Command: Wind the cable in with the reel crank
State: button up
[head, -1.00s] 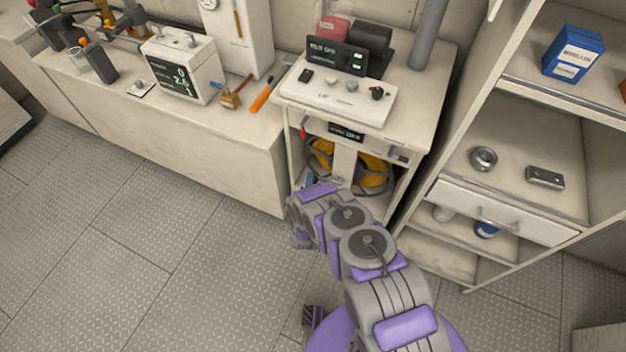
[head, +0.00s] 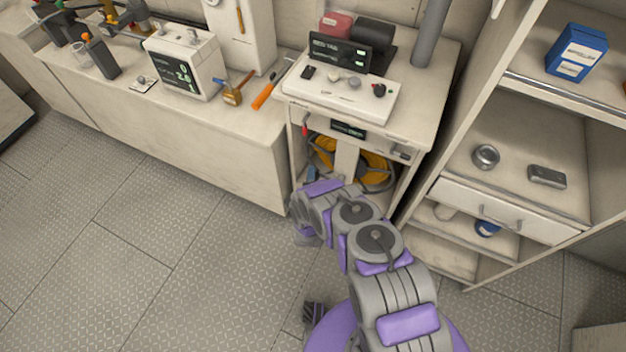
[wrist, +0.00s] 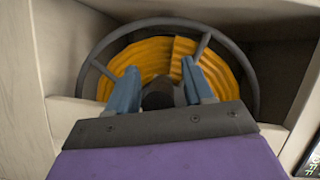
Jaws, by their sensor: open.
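The reel with yellow-orange cable (wrist: 145,58) fills the middle of the wrist view, inside a grey ring-shaped rim (wrist: 250,75) with spokes. In the head view the cable (head: 374,170) shows low in the pale cabinet, partly behind my arm. My gripper (wrist: 160,85) is open, with one blue finger on each side of a dark round knob or handle (wrist: 158,95) in front of the reel. I cannot tell whether the fingers touch it. The knob's lower part is hidden by my gripper body.
The cabinet's side walls (wrist: 48,50) stand close around the reel. A control box (head: 340,95) sits on top of the cabinet. A shelf unit with a drawer (head: 505,212) stands to the right. The floor at the left (head: 120,220) is clear.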

jog(key=s+r, duration=0.1)
jog(key=s, duration=1.6)
jog(key=shift+s+d+r, duration=0.15)
jog(key=shift+d+r, duration=0.05)
jog(key=shift+r, duration=0.2)
jog(key=shift+p, duration=0.3)
